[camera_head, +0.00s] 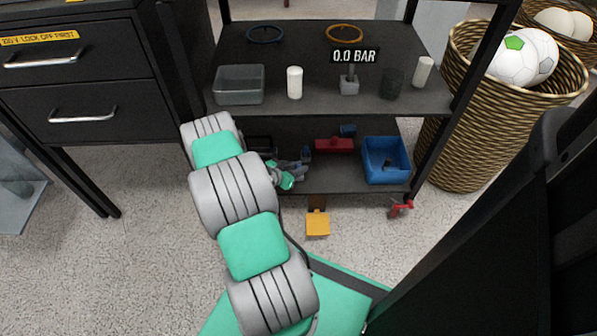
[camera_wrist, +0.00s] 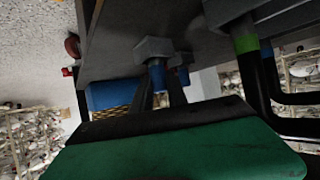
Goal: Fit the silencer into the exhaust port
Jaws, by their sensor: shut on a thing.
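My gripper (camera_head: 301,168) reaches in from the left over the lower shelf. In the wrist view its dark fingers (camera_wrist: 160,92) are shut around a small blue piece, which appears to be the silencer (camera_wrist: 158,77). It also shows as a small blue shape at the gripper's tip in the head view (camera_head: 306,153). A grey block (camera_wrist: 158,48) stands just beyond the blue piece in the wrist view; I cannot tell whether they touch. A red block (camera_head: 335,145) lies on the lower shelf right of the gripper, with a blue cylinder (camera_head: 347,130) behind it. I cannot make out the exhaust port.
A blue bin (camera_head: 386,160) stands at the lower shelf's right end. The upper shelf (camera_head: 320,101) is close above the gripper. It bears a clear tray (camera_head: 240,85), several cylinders and a "0.0 BAR" gauge (camera_head: 349,85). Dark tubes (camera_wrist: 262,85) are near in the wrist view.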

